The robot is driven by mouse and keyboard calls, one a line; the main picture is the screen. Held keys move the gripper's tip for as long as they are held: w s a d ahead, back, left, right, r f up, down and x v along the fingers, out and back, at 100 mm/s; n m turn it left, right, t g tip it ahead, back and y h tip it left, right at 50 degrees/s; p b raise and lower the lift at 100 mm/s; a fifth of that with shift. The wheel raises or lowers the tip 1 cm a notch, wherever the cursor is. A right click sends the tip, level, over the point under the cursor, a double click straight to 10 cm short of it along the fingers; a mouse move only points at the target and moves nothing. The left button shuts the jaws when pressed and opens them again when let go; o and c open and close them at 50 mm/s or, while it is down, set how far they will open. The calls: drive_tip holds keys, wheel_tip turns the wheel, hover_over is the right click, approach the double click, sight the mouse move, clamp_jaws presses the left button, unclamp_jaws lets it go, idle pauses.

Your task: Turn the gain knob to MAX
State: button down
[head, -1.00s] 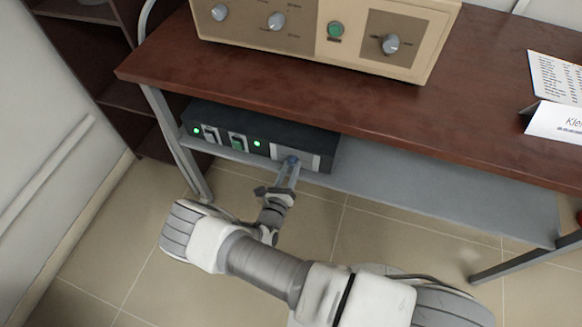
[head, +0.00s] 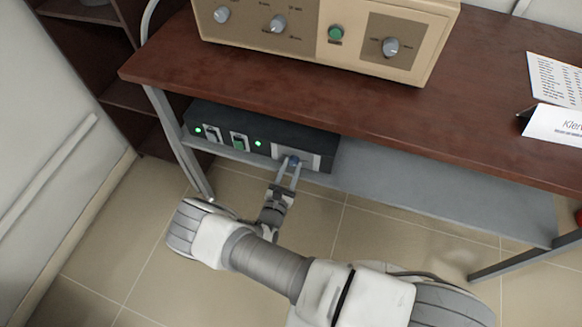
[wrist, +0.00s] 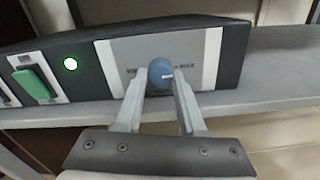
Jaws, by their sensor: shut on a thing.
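A blue knob (wrist: 160,72) sits on the light grey panel at the right part of a dark box's front; small labels on both sides of it are too small to read. Its white pointer mark points right in the wrist view. My gripper (wrist: 160,88) is shut on the knob, one finger on each side; it also shows in the head view (head: 291,166). The dark box (head: 300,141) stands on the grey shelf under the table. Whether this is the gain knob cannot be read.
Left of the knob are a green light (wrist: 70,64) and a green rocker switch (wrist: 33,85). The grey shelf (head: 430,195) is clear to the right. The wooden tabletop (head: 350,105) overhangs the box and bears a beige furnace unit (head: 310,60) with several grey knobs.

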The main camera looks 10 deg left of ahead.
idle(0.4)
drive_tip(key=c, duration=0.5)
unclamp_jaws()
drive_tip(key=s+a+p, duration=0.1)
drive_tip(key=s, duration=1.6)
drive_tip(key=shift+s+a, duration=0.2)
drive_tip(key=shift+s, duration=0.05)
